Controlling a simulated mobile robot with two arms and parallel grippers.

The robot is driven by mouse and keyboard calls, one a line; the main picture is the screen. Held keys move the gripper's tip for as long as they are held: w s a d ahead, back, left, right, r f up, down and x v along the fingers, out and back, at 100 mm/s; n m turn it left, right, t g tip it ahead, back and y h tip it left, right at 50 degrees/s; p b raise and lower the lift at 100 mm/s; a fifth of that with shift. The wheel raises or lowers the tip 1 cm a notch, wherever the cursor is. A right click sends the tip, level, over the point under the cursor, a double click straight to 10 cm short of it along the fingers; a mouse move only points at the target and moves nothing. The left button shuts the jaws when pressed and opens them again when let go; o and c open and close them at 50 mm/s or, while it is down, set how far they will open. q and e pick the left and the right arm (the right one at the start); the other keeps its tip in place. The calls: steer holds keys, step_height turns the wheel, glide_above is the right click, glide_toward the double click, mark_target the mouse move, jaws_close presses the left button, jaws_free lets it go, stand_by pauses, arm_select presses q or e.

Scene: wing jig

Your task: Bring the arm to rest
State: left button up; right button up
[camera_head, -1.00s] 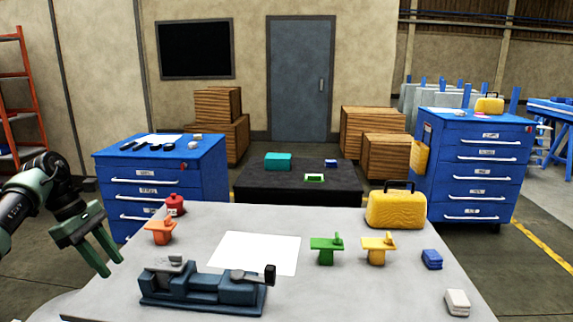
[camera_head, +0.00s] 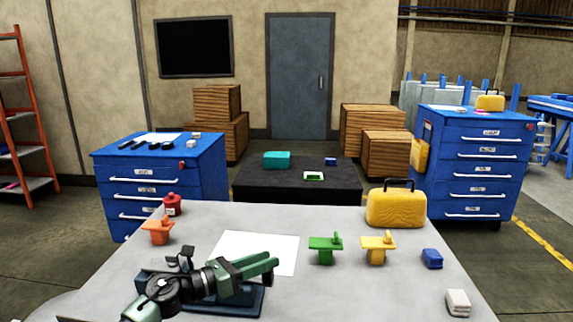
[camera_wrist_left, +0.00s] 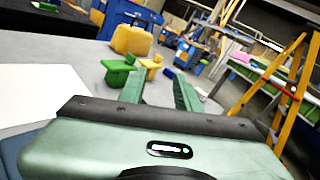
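My left gripper (camera_head: 276,263) is above the near part of the grey table (camera_head: 345,300), over the blue-grey vise (camera_head: 240,300) and near the lower edge of the white sheet (camera_head: 285,250). The arm hides much of the vise. In the left wrist view my left gripper (camera_wrist_left: 160,92) shows two green fingers standing apart with nothing between them. It points toward the green fixture (camera_head: 325,248), which stands clear of the fingers in the head view. My right gripper is in neither view.
A yellow fixture (camera_head: 377,248), a yellow case (camera_head: 397,207), a blue block (camera_head: 432,258) and a white block (camera_head: 458,302) stand on the table's right side. An orange fixture (camera_head: 157,230) and a red can (camera_head: 172,204) stand left. The front right middle is bare.

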arm_select(q)
steer(key=s+a+f+n+t+y, duration=0.2)
steer(key=s+a+f+n+y, duration=0.5)
steer(key=n, duration=1)
steer(key=s+a+f+n+t+y, duration=0.2)
steer(key=s+a+f+n+y, duration=0.5)
steer(key=n, duration=0.9)
steer(key=s+f+n+g, duration=0.3)
steer(key=s, duration=0.6)
steer(key=s+a+f+n+g, duration=0.1)
steer(key=s+f+n+g, duration=0.25)
steer(key=s, duration=0.55)
steer(key=s+f+n+g, duration=0.2)
steer(key=s+n+g, duration=0.1)
steer(key=s, duration=0.7)
step_height(320, 180, down, 24)
steer(key=g, duration=0.2)
steer(key=s+a+f+y, duration=0.1)
steer(key=s+a+f, duration=0.2)
steer(key=s+f, duration=1.5)
steer(key=shift+g, duration=0.45)
